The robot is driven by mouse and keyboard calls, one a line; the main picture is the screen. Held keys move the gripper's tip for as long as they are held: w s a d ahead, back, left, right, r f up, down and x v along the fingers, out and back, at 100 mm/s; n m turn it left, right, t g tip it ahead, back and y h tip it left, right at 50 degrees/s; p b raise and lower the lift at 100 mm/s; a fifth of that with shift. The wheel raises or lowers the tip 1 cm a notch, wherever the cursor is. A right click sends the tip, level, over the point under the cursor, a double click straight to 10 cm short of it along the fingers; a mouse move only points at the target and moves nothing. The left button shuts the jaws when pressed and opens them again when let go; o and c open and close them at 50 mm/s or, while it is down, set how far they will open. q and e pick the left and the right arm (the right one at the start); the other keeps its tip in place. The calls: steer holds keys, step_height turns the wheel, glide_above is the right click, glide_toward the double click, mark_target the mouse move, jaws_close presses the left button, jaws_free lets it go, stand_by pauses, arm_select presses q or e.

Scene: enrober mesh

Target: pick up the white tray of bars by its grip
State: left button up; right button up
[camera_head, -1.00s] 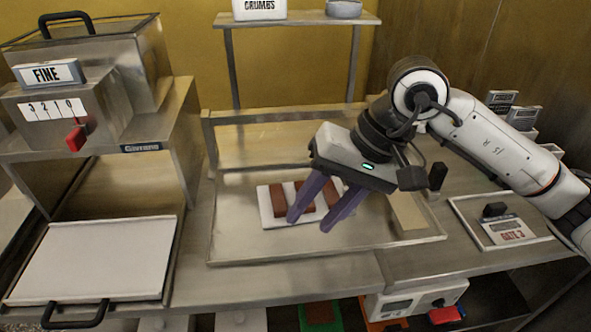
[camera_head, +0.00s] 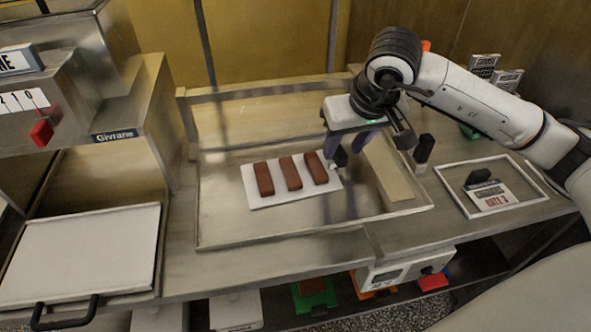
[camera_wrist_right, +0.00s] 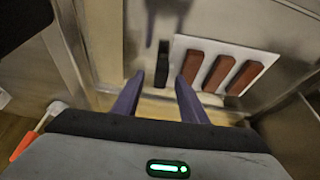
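The white tray (camera_head: 290,198) lies flat in the shallow metal pan, with three brown bars across it. A small dark upright block, apparently its grip (camera_head: 341,157), stands at its right end, partly hidden by my right gripper. My right gripper (camera_head: 353,150) is just above and behind that end, its purple fingers pointing down and apart, with nothing between them. In the right wrist view the tray (camera_wrist_right: 213,45) is at upper right, and the dark grip (camera_wrist_right: 163,66) stands ahead of the gap between the open fingers (camera_wrist_right: 158,92). My left gripper is out of view.
The metal pan (camera_head: 250,236) has a low rim around the tray. A tan strip (camera_head: 388,172) and a black block (camera_head: 424,148) are right of the gripper. A framed tray with a label card (camera_head: 492,197) is farther right. A steel machine (camera_head: 110,115) stands at left.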

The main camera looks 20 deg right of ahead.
steer(key=shift+w+f, duration=0.3)
steer(key=shift+f, duration=0.35)
jaws_close()
